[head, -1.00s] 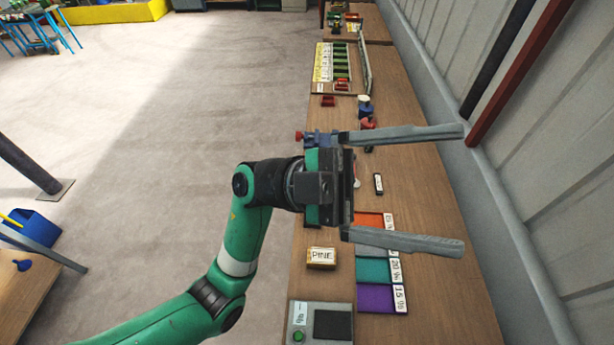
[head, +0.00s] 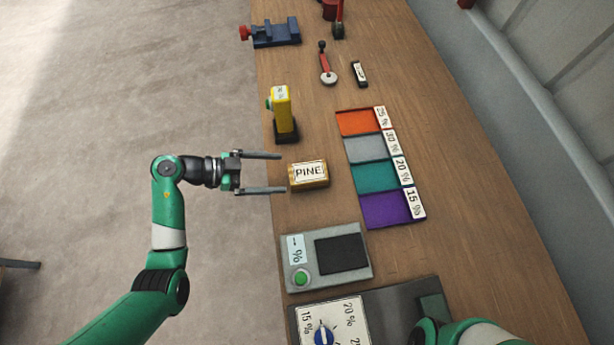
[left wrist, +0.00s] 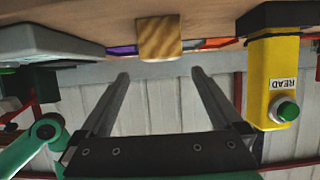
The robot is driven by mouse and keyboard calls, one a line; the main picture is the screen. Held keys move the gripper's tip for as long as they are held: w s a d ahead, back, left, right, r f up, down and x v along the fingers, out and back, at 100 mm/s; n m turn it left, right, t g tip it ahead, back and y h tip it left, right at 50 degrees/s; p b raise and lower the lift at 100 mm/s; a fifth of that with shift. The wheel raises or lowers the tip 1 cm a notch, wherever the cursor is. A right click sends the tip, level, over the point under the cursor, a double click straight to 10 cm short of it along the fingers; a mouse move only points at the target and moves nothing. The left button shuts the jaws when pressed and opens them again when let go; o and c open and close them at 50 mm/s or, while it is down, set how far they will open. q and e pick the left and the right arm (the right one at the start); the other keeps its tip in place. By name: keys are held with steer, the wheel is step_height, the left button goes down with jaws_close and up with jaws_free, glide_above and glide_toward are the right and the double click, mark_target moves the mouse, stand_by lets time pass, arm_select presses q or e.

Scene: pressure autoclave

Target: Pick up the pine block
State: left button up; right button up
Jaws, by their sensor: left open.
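The pine block (head: 309,174) is a small wooden block with a "PINE" label, lying on the wooden bench near its left edge. My left gripper (head: 283,173) is open, its two fingers pointing right with the tips just short of the block's left side. In the left wrist view the block (left wrist: 159,38) shows its bare wood end, beyond and between the open fingers (left wrist: 158,76), with nothing held between them. My right gripper is not in view; only part of my right arm shows at the bottom of the head view.
A yellow upright device (head: 282,108) with a green button stands behind the block. A grey panel (head: 327,257) with a dark screen lies in front of it. Coloured trays (head: 377,175) with percent labels lie to the right. A blue vise (head: 275,34) is farther back.

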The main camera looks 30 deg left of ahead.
mark_target(304, 173)
arm_select(q)
steer(key=b+x, duration=0.1)
steer(key=x, duration=0.2)
steer(key=shift+w+d+f, duration=0.1)
steer(key=shift+d+f, duration=0.2)
steer(key=shift+w+d, duration=0.35)
steer(key=b+x, duration=0.4)
steer(key=x, duration=0.1)
steer(key=shift+a+f, duration=0.1)
steer(key=shift+f, duration=0.05)
steer(key=shift+w, duration=0.15)
steer(key=shift+c, duration=0.3)
steer(key=c, duration=1.4)
steer(key=shift+r, duration=0.25)
